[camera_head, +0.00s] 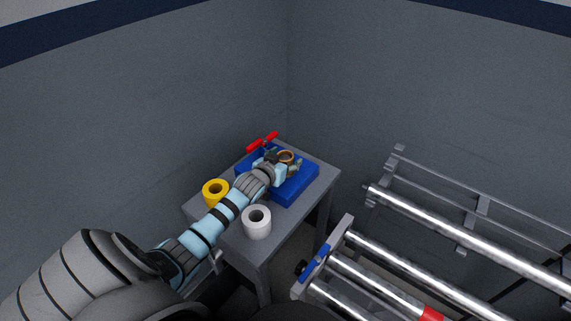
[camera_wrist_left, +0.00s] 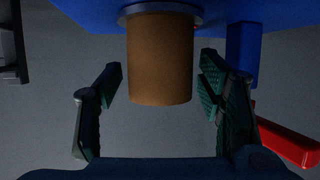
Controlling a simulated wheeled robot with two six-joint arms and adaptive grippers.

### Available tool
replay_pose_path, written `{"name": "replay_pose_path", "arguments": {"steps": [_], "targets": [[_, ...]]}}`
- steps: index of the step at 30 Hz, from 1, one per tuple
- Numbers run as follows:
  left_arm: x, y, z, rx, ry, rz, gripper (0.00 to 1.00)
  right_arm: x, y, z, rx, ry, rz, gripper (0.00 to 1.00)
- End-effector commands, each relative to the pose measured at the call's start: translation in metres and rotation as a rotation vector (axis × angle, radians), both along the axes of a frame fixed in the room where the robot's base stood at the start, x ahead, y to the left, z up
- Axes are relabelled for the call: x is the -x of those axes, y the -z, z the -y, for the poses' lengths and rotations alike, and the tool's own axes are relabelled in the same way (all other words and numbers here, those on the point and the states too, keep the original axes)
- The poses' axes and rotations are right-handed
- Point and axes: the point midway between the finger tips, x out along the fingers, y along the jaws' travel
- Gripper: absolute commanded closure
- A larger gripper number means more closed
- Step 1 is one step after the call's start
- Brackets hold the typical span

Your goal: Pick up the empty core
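The empty core is a brown tube. In the head view its ring-shaped end (camera_head: 287,156) shows just beyond my left gripper (camera_head: 276,166), at the blue base (camera_head: 298,187) on the grey table. In the left wrist view the brown core (camera_wrist_left: 160,60) stands out from a grey round flange (camera_wrist_left: 128,15). The fingers of my left gripper (camera_wrist_left: 160,88) are open, one on each side of the core, with a visible gap on both sides. My right gripper is in neither view.
A yellow roll (camera_head: 215,187) and a white roll (camera_head: 257,229) stand on the grey table (camera_head: 318,182) near my left arm. A red handle (camera_head: 262,141) is behind the gripper. Metal rails (camera_head: 440,226) stand to the right. Walls close in behind the table.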

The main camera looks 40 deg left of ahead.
Motion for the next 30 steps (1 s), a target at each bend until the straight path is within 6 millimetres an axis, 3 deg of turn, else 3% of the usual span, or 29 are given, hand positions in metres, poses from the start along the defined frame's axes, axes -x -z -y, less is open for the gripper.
{"name": "replay_pose_path", "arguments": {"steps": [1,5,17,23,30], "targets": [[0.0,0.0,0.0,0.0,0.0,0.0,0.52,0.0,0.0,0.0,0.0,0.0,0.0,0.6],[0.0,0.0,0.0,0.0,0.0,0.0,0.72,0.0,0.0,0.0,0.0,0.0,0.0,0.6],[0.0,-0.006,0.0,0.0,0.0,0.0,0.72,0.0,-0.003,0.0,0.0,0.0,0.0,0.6],[0.0,-0.041,0.0,-0.003,0.001,0.002,0.72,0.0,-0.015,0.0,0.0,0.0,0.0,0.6],[0.0,-0.118,-0.001,-0.004,0.001,0.004,0.72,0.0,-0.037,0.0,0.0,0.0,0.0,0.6]]}}
